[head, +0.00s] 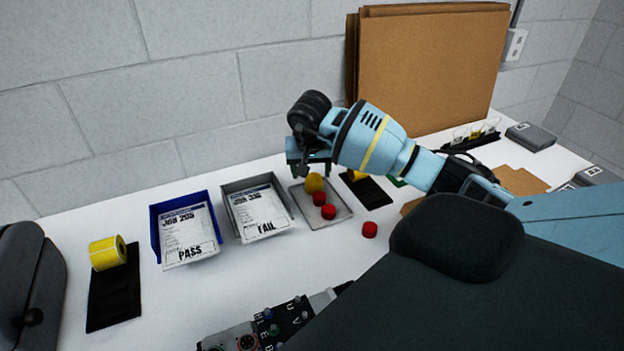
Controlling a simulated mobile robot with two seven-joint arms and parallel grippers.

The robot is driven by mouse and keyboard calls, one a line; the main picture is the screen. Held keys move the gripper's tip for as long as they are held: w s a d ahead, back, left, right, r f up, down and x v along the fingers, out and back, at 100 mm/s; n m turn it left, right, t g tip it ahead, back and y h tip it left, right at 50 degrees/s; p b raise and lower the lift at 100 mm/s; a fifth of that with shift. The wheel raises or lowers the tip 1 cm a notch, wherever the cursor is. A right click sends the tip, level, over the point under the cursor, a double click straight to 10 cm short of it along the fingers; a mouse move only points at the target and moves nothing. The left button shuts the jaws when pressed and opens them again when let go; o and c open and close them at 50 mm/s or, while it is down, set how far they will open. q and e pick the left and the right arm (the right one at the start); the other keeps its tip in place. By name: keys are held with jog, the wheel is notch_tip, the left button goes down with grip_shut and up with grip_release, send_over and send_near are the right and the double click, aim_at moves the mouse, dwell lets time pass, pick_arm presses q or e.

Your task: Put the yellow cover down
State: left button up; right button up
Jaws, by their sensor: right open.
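The yellow cover (314,184) is a small rounded piece at the back of a shallow grey metal tray (338,219). Two red covers (329,212) lie in front of it in the same tray. My right gripper (308,170) is open and points down right over the yellow cover. Its fingers partly overlap the cover's top edge in the picture, and I cannot tell whether they touch it. My left gripper is not in view.
A loose red cover (370,230) lies right of the tray. A grey FAIL bin (230,187) and blue PASS bin (155,231) stand left. A yellow roll (107,253) is on a black holder. Cardboard sheets (430,70) lean behind. A control panel (270,330) sits in front.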

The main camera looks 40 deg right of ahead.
jog(key=v, duration=0.6)
jog(key=shift+s+a, duration=0.1)
dwell(0.5)
